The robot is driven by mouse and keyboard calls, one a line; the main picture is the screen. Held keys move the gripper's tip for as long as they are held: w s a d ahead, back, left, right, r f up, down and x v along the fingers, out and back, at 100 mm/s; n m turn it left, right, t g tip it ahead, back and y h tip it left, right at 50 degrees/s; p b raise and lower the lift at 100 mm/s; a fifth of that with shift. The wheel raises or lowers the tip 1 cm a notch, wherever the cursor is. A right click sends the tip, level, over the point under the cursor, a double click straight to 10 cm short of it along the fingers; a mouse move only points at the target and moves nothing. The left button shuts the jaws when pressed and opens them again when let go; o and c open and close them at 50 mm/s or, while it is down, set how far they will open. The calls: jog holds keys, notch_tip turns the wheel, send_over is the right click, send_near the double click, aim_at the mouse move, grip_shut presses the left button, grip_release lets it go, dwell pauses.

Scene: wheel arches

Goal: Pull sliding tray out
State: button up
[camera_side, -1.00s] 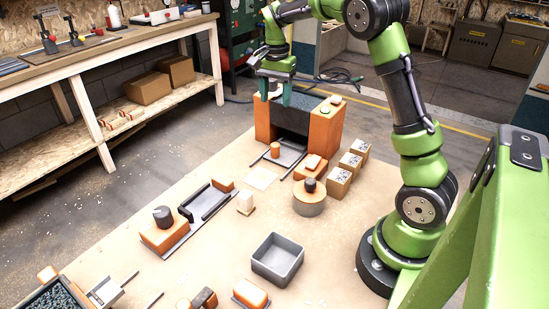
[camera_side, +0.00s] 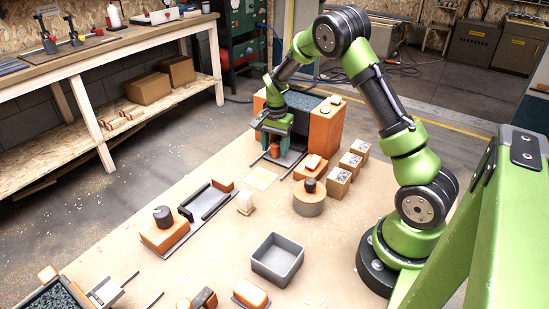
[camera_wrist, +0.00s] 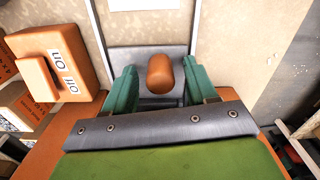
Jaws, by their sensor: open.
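The sliding tray (camera_side: 292,159) is a flat grey plate between dark rails, in front of the orange arch block (camera_side: 325,127). An upright orange knob (camera_wrist: 160,74) stands on the grey tray plate (camera_wrist: 148,56) in the wrist view. My gripper (camera_wrist: 159,70) is open, with one green finger on each side of the knob. In the wrist view a gap shows between the knob and each finger. In the side view my gripper (camera_side: 276,150) is low over the tray, partly covering the knob and the arch opening.
An orange switch block marked On/Off (camera_wrist: 60,65) stands close to my gripper. Small cardboard boxes (camera_side: 339,182) and a round grey base with an orange top (camera_side: 309,198) lie to the right. An open grey bin (camera_side: 278,259) is nearer the front. Bare board surrounds a pale sheet (camera_side: 261,178).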

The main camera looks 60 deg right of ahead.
jog(key=shift+f, duration=0.3)
grip_shut()
jog(key=a, duration=1.3)
jog(key=shift+a+r, duration=0.1)
jog(key=shift+a, duration=0.3)
jog(key=shift+c, duration=1.5)
grip_release()
jog(key=o, duration=0.3)
jog(key=shift+d, duration=0.1)
